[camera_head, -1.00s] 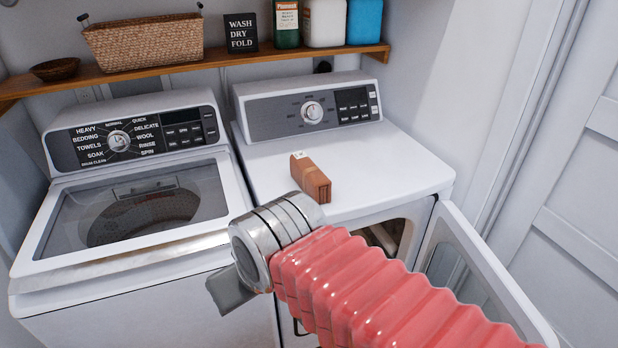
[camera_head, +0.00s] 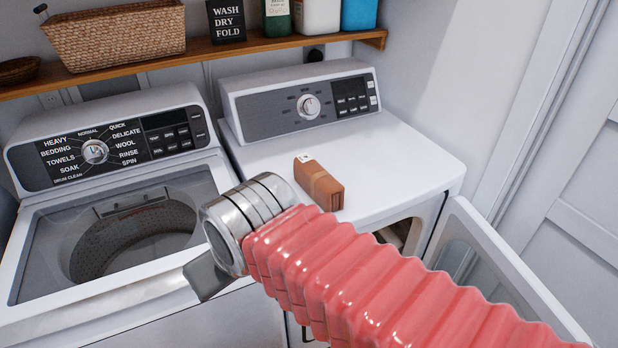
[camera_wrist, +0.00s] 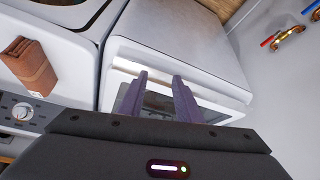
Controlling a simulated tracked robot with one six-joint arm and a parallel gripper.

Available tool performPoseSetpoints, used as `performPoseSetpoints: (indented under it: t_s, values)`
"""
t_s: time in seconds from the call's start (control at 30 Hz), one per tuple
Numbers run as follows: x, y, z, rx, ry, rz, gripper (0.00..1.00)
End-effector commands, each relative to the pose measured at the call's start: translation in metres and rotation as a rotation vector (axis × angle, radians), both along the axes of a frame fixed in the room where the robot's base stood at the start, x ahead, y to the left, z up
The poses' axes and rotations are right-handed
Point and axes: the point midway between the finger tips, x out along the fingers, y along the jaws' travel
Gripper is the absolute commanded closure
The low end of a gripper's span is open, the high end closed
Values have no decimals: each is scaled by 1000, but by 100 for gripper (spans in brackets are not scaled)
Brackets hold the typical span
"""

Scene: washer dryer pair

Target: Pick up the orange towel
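The orange towel (camera_head: 320,184) is a folded, brownish-orange bundle with a band and a small white tag. It lies on top of the white dryer (camera_head: 405,160), right of centre in the head view. In the wrist view the towel (camera_wrist: 28,65) shows at the far left, well away from the fingers. My gripper (camera_wrist: 160,76) has its two dark fingers spread apart, with nothing held between them. In the head view my gripper (camera_head: 205,276) is mostly hidden behind my wrist; it hangs in front of the washer, to the left of and nearer than the towel.
The washer (camera_head: 100,310) stands left of the dryer. The dryer's front door (camera_head: 480,262) hangs open at the right. A wooden shelf (camera_head: 230,48) above holds a wicker basket (camera_head: 120,32), a sign and bottles. The dryer top around the towel is clear.

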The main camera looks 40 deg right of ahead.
Motion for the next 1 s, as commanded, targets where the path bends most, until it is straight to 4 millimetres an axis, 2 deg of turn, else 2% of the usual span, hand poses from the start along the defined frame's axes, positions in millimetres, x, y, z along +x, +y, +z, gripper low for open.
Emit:
performPoseSetpoints:
  t_s: [0.33, 0.47, 0.57, 0.67, 0.87, 1.0]
  values:
    - [0, 0, 0, 0, 0, 0, 69]
    - [2, -3, 1, -5, -5, -6, 60]
    - [10, -14, 1, -24, -24, -29, 53]
    - [26, -35, 1, -67, -60, -68, 46]
    - [65, -106, 6, -200, -173, -163, 31]
    - [87, -158, 11, -298, -252, -204, 31]
